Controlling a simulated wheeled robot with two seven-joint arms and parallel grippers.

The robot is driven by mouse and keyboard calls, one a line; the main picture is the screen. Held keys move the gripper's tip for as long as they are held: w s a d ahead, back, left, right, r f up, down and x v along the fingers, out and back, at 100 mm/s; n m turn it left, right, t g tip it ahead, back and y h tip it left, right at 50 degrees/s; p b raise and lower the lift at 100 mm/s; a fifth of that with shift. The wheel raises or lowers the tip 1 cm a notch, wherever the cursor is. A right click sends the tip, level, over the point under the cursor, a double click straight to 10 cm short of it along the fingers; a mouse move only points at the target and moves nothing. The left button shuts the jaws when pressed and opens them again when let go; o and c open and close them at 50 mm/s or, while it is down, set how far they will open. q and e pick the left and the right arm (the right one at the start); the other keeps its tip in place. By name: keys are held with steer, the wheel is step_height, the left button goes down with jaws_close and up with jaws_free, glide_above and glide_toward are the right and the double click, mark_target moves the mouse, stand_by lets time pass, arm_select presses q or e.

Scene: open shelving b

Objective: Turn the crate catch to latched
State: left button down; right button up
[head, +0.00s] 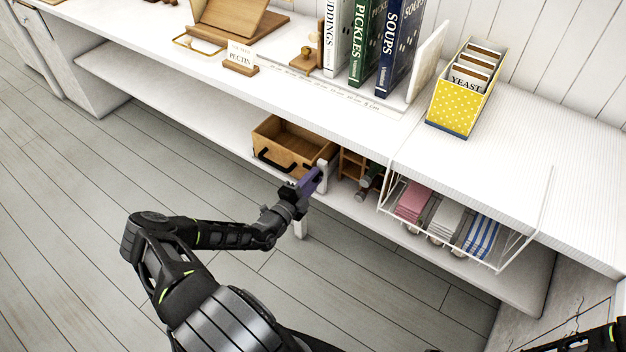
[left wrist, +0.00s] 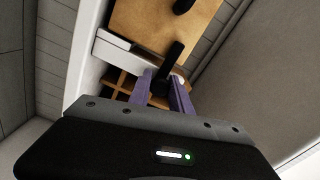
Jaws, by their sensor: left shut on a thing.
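The wooden crate (head: 290,137) stands on the lower shelf under the counter, with a black handle on its front. It also shows in the left wrist view (left wrist: 150,28). The crate catch (left wrist: 170,60) is a dark lever at the crate's edge, slanting in the left wrist view. My left gripper (head: 312,180) has purple fingers and is at the crate's front right corner, next to a white post. In the left wrist view its fingers (left wrist: 165,95) are shut on the lever. In the head view the gripper hides the catch.
A white wire basket (head: 460,235) with folded cloths hangs right of the gripper. A wooden rack (head: 352,165) with bottles stands beside the crate. The counter above (head: 330,105) holds books and a yellow file box (head: 462,95). The shelf left of the crate is clear.

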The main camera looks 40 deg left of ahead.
stand_by(0.4)
arm_select(q)
steer(key=c, duration=1.2)
jaws_free()
steer(key=s, duration=0.7)
steer(key=shift+s+d, duration=0.1)
steer(key=shift+s, duration=0.3)
